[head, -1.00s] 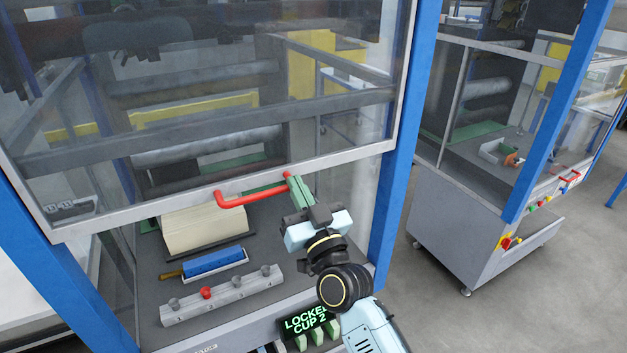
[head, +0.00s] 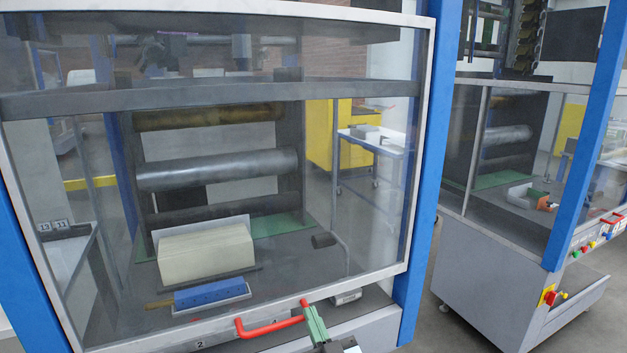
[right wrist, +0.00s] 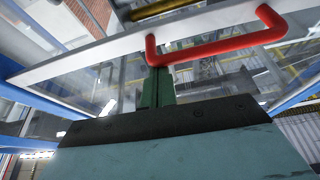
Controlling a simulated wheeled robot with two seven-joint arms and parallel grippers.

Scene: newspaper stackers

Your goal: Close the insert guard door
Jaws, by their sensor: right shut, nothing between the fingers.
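The insert guard door (head: 408,190) is a clear panel in a pale metal frame, lowered over most of the front opening. Its lower edge sits near the bottom of the opening, and whether a gap remains there I cannot tell. A red handle (head: 268,328) is fixed on this lower edge. My right gripper (head: 314,322), with green fingers, is at the right end of the handle; it also shows in the right wrist view (right wrist: 157,88), fingers together beside the red handle (right wrist: 215,48). It is shut and holds nothing. My left gripper is not in view.
Behind the door are a cream block (head: 206,252), a blue block (head: 210,294) and several rollers. A blue post (head: 418,180) stands right of the door. A second machine (head: 500,265) stands further right, with grey floor between.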

